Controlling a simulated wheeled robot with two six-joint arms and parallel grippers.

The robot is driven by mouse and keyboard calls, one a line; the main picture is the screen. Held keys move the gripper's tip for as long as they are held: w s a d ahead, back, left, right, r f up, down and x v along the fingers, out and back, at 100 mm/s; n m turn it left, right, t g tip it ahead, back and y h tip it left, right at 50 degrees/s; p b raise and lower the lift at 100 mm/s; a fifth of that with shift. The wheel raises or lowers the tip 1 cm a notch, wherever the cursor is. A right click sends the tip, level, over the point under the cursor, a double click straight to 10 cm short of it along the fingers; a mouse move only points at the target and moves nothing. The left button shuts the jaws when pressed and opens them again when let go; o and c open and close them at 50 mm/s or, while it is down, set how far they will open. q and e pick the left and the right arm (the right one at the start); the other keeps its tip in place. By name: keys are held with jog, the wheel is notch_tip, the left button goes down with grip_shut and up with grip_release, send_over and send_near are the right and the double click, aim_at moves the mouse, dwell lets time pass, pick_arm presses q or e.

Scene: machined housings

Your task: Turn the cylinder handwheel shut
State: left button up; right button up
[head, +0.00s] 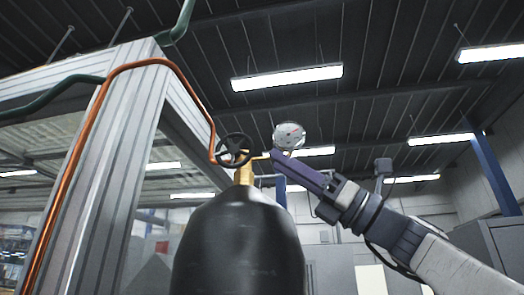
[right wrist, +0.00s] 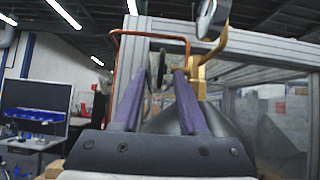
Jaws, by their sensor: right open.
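A black cylinder (head: 240,245) stands upright with a brass valve (head: 244,174) on top. The dark spoked handwheel (head: 234,149) is on the valve, at its upper left in the head view. My right gripper (head: 275,156) comes in from the right, its fingertips near the valve and just below the round gauge. In the right wrist view, the two purple fingers (right wrist: 160,76) are apart. The handwheel (right wrist: 161,67) shows nearly edge-on between their tips, with the brass valve (right wrist: 198,76) beyond the right finger. I cannot tell whether a finger touches the wheel. My left gripper is not in view.
The gauge (head: 288,136) sits close above my right fingertips. A copper pipe (head: 150,62) runs down to the valve from a grey metal frame (head: 115,150) at the left. A workbench (right wrist: 38,115) stands at the left in the right wrist view.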

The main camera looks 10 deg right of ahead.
aim_at(246, 139)
jog(key=r+h+p, duration=0.1)
jog(key=p, duration=0.1)
jog(key=d+r+h+p, duration=0.1)
jog(key=r+p, duration=0.1)
jog(key=shift+s+d+r+h+p, duration=0.1)
jog(key=shift+d+r+h+p, duration=0.05)
jog(key=shift+h+p, duration=0.15)
jog(key=shift+m, duration=0.3)
jog(key=p+x, duration=0.1)
jog(key=x, duration=0.2)
jog(key=p+x, duration=0.2)
jog(key=x, duration=0.1)
jog(key=p+x, duration=0.1)
jog(key=x, duration=0.2)
jog(key=shift+a+f+p, duration=0.25)
jog(key=shift+a+p, duration=0.1)
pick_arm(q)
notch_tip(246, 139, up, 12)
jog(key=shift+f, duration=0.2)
pick_arm(e)
jog(key=shift+a, duration=0.35)
jog(key=shift+c, duration=0.3)
grip_shut()
